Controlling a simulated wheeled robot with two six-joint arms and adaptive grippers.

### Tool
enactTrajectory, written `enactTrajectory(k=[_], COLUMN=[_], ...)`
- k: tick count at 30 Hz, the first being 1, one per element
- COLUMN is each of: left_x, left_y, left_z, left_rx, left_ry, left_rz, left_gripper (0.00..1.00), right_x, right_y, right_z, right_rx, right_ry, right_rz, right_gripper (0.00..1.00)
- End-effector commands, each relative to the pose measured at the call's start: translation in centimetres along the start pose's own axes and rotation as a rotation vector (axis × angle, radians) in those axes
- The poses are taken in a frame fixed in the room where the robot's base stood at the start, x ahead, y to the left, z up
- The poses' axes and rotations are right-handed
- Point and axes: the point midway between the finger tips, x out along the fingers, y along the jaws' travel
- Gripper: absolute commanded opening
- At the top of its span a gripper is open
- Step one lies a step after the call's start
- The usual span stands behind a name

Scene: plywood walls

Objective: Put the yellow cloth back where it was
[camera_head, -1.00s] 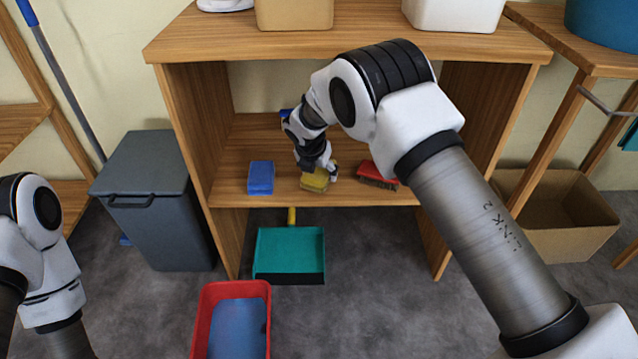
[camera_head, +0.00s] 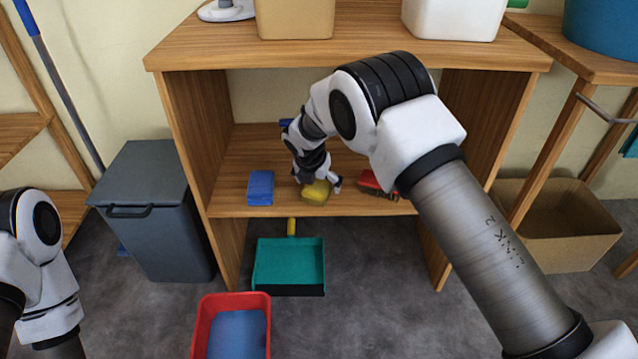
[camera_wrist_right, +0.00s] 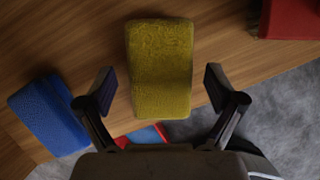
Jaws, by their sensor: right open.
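The yellow cloth (camera_head: 316,192) is a folded block on the middle shelf of the wooden unit, between a blue block and a red brush. In the right wrist view the yellow cloth (camera_wrist_right: 160,68) lies on the wood, its near end between my open fingers. My right gripper (camera_head: 319,184) is over the cloth, and its arm hides part of it. In the right wrist view my right gripper (camera_wrist_right: 158,90) has a gap on both sides of the cloth. My left gripper is out of view; only part of the left arm shows at the left edge.
The blue block (camera_head: 260,187) lies left of the cloth and the red brush (camera_head: 376,186) right of it. The shelf unit's side walls and top board (camera_head: 350,50) enclose the space. Below are a teal dustpan (camera_head: 289,263) and a red bin (camera_head: 204,328). A grey bin (camera_head: 150,215) stands left.

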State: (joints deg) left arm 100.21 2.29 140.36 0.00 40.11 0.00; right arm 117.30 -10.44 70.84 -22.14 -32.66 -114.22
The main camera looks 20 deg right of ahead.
Motion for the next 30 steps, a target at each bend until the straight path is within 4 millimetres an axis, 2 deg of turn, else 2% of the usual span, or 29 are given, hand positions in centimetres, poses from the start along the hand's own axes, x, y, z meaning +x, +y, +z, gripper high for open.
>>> enactTrajectory(k=[1, 6, 9, 12, 16, 30], left_x=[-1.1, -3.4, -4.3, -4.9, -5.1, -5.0], left_y=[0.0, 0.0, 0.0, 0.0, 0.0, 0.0], left_z=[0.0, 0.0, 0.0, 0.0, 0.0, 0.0], left_rx=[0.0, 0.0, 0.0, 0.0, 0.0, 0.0], left_ry=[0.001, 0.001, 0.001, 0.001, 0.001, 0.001], left_rz=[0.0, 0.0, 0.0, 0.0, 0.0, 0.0], left_gripper=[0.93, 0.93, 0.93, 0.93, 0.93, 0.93], right_x=[-1.7, -6.3, -8.7, -10.2, -10.9, -10.9], right_y=[0.0, 0.0, 0.1, 0.0, 0.0, 0.0], right_z=[0.3, 0.4, 0.3, 0.2, 0.1, 0.1], right_rx=[-0.001, -0.001, -0.001, 0.0, -0.001, 0.0], right_ry=[-0.002, -0.003, -0.003, -0.002, -0.001, -0.001], right_rz=[0.001, 0.0, 0.0, 0.0, -0.001, 0.0], right_gripper=[0.93, 0.93, 0.93, 0.93, 0.93, 0.93])
